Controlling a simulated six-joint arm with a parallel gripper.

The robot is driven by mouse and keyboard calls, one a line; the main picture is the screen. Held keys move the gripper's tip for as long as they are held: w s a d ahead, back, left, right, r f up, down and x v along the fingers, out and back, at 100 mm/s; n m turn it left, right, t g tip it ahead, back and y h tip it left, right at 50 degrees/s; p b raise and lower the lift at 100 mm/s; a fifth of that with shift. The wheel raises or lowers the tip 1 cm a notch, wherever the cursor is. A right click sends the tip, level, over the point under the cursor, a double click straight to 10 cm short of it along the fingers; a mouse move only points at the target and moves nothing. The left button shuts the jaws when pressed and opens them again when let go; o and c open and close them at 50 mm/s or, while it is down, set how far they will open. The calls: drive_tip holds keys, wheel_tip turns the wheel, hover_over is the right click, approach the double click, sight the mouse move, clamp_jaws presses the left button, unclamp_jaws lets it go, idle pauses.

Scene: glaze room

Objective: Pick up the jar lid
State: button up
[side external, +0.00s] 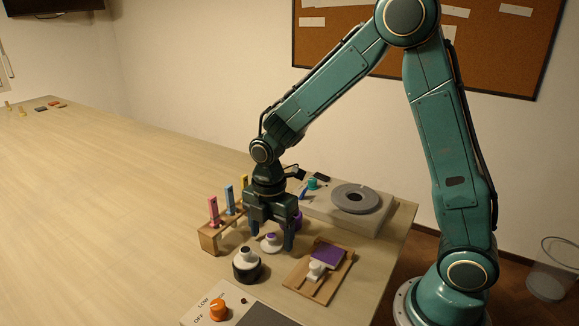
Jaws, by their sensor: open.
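The jaws are open and nothing is held. I cannot tell from this view whether a finger touches the piece. A black jar-like piece with a white top (247,265) stands just in front. A purple object (298,218) is partly hidden behind my gripper.
A wooden rack (211,240) with pink, blue and yellow upright tools stands close at left. A wooden board (334,281) with a purple block and white piece lies at right. A grey wheel unit (378,218) is behind; an orange knob panel (201,306) is in front.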

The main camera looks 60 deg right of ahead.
drive_tip(key=shift+f, duration=0.5)
drive_tip(key=shift+c, duration=0.2)
drive_tip(key=c, duration=1)
